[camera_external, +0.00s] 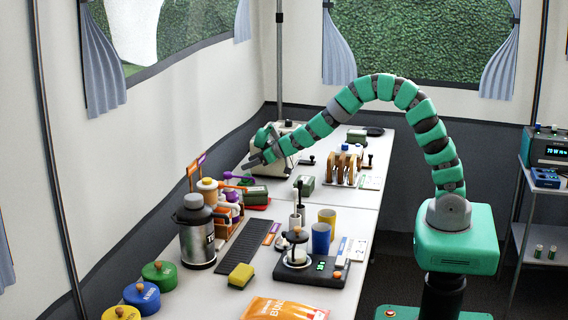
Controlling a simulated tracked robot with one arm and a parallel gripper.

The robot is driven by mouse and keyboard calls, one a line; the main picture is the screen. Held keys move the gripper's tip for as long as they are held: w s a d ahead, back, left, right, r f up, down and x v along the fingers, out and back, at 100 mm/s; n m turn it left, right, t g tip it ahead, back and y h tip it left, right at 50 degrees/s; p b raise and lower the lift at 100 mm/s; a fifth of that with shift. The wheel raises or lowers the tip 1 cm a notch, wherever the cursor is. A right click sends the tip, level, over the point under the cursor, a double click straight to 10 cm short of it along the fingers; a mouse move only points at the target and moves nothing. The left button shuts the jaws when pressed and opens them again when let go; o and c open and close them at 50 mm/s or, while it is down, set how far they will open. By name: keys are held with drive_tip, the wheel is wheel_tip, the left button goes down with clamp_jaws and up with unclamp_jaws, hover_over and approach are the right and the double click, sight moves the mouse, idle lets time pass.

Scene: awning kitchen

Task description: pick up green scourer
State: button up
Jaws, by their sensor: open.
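No single thing can be told for sure as the green scourer. Candidates are a small dark green block (306,182) lying near the middle of the table, a green block (256,195) by a red item to its left, and another green block (357,136) at the back. My gripper (252,161) is open at the far left of the table, beside a cream rounded appliance (287,146). It is beyond the nearer green blocks and appears empty. Its fingers are small in the picture, and its exact height above the table cannot be told.
A wooden rack (346,164) stands at the back right. A steel flask (196,236), a yellow sponge (241,275), blue cup (321,238), yellow cup (327,217) and black scale (310,271) crowd the front. Lidded jars (159,274) line the left edge. A bare table patch (345,198) lies mid-right.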

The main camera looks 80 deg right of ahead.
sight(247, 174)
drive_tip(key=shift+f, duration=0.95)
drive_tip(key=f+b, duration=0.1)
drive_tip(key=f, duration=0.2)
drive_tip(key=shift+w, duration=0.2)
drive_tip(key=shift+b+x, duration=0.35)
drive_tip(key=shift+x, duration=0.65)
drive_tip(key=shift+w, duration=0.3)
drive_tip(key=c, duration=1)
